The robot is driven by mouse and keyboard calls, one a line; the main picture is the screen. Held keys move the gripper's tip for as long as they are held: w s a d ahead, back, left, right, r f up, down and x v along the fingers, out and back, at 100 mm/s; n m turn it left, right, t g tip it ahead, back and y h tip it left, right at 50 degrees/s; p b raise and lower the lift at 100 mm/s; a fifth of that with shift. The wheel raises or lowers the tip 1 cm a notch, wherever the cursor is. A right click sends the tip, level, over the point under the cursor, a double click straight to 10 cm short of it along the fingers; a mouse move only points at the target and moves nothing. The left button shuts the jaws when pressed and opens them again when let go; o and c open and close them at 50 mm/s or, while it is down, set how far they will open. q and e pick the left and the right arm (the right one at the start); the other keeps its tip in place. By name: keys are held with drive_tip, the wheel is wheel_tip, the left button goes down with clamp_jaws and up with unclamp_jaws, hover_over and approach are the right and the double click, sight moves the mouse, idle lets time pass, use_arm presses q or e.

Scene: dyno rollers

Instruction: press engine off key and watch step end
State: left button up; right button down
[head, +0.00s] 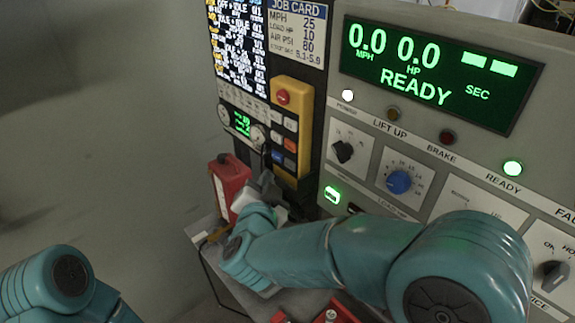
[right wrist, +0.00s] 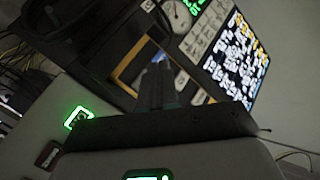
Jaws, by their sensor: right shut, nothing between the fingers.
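A yellow-framed key panel (head: 292,100) stands upright in the head view, with a red round button on top and small white, red and blue keys below. Its key labels are too small to read, so I cannot tell which key is engine off. My right gripper (head: 268,182) is shut and empty at the panel's lower end. In the right wrist view its closed fingers (right wrist: 160,72) point toward the yellow frame (right wrist: 128,68); contact with a key cannot be told. A black screen of step text (head: 236,45) hangs at the upper left. My left gripper is out of view.
A large display (head: 435,75) reads 0.0 MPH, 0.0 HP and READY. Below it are lamps, a black knob (head: 343,151) and a blue knob (head: 399,182). A red box (head: 229,182) stands left of my right gripper. A job card (head: 297,30) hangs above the panel.

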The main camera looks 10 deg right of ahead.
drive_tip(key=shift+s+a, duration=0.75)
drive_tip(key=shift+a, duration=0.25)
idle(1.1)
